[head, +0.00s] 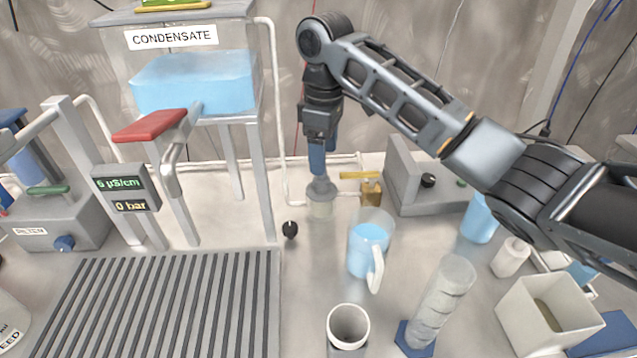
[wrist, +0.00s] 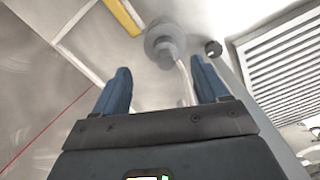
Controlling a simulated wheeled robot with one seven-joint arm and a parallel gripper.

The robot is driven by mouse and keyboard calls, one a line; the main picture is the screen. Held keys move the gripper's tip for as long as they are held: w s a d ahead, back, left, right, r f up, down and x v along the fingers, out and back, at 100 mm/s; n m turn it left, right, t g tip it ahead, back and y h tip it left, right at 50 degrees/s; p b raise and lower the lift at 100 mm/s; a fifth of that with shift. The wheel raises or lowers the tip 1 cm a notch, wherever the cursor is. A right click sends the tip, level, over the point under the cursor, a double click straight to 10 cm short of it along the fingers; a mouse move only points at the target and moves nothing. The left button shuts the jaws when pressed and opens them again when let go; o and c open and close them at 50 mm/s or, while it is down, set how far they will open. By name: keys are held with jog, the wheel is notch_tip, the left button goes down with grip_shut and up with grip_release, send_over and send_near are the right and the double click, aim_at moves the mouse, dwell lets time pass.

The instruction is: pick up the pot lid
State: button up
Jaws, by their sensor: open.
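The pot lid, a grey disc with a raised knob (head: 320,187), sits on a small translucent pot (head: 320,208) at the back of the bench. In the wrist view the lid (wrist: 160,40) shows beyond the fingertips, between their lines. My gripper (head: 318,174) points down just above the lid in the head view, its blue fingers lined up with the knob. In the wrist view my gripper (wrist: 160,66) is open, with nothing held between the fingers. I cannot tell whether a finger touches the knob.
A black-knobbed stub (head: 289,230) stands left of the pot, and a brass valve with a yellow handle (head: 371,187) is close on its right. A blue-filled jug (head: 368,250) stands in front. The condensate tank (head: 195,82) rises at left. Bare bench lies between stub and jug.

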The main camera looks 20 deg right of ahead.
jog(key=f, duration=0.6)
jog(key=shift+s+a+f+p, duration=0.25)
jog(key=shift+a+p, duration=0.05)
jog(key=shift+p, duration=0.05)
jog(key=shift+c, duration=0.4)
jog(key=c, duration=1)
jog(key=shift+r, duration=0.1)
notch_tip(320, 180, up, 10)
jog(key=shift+f, duration=0.1)
